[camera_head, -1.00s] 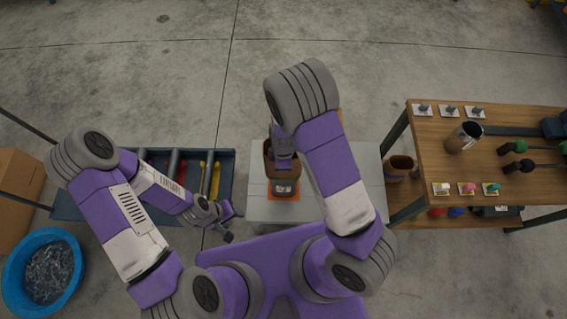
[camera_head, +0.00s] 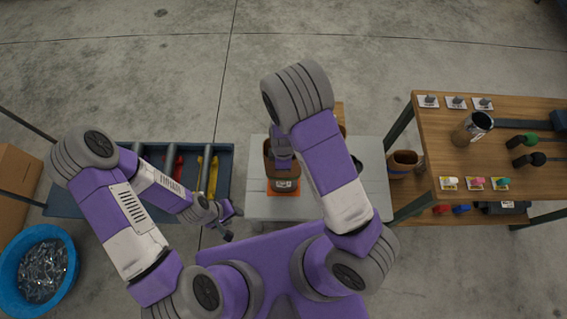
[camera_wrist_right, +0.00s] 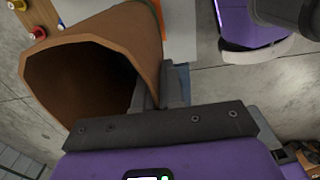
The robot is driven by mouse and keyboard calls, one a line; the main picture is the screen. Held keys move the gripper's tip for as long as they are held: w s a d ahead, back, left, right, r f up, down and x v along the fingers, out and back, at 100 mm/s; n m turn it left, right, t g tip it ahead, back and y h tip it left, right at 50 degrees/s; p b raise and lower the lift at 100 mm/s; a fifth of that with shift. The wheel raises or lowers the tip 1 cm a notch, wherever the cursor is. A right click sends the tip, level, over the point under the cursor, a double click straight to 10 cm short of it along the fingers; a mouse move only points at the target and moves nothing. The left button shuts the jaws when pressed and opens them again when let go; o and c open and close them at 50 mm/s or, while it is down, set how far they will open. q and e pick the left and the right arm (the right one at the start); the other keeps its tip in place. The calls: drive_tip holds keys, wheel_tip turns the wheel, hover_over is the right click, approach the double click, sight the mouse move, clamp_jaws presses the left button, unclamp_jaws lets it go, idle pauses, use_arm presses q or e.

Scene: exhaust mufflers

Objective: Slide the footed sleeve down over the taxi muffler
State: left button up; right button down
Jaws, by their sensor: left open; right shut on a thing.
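My right gripper (camera_wrist_right: 156,92) is shut on the wall of the brown sleeve (camera_wrist_right: 85,50), one finger inside its wide open mouth. In the head view the sleeve (camera_head: 268,158) is over the light work table, partly covered by my right wrist. A small grey, dark-topped part (camera_head: 285,185), perhaps the taxi muffler, shows just below the sleeve in the picture, at an orange pad (camera_head: 284,193). I cannot tell whether the sleeve is around it, and the sleeve's feet are not clear. My left gripper (camera_head: 230,222) is open and empty, left of the table.
A blue roller rack (camera_head: 225,165) with red and yellow parts is left. A blue tub (camera_head: 68,285) is lower left. A brown container (camera_head: 403,158) and a wooden bench (camera_head: 435,150) with a metal mug (camera_head: 474,126) are right.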

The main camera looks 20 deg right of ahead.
drive_tip(key=shift+f+b, duration=1.85)
drive_tip(key=shift+f, duration=0.55)
drive_tip(key=shift+s+f, duration=0.1)
drive_tip(key=shift+s, duration=0.05)
drive_tip(key=c, duration=1.2)
unclamp_jaws()
drive_tip(key=shift+s, duration=0.1)
drive_tip(key=shift+o, duration=0.2)
wheel_tip(320, 180, up, 8)
drive_tip(key=p, duration=0.6)
drive_tip(key=shift+w+p, duration=0.25)
drive_tip(key=shift+p, duration=0.1)
drive_tip(key=shift+s, duration=0.1)
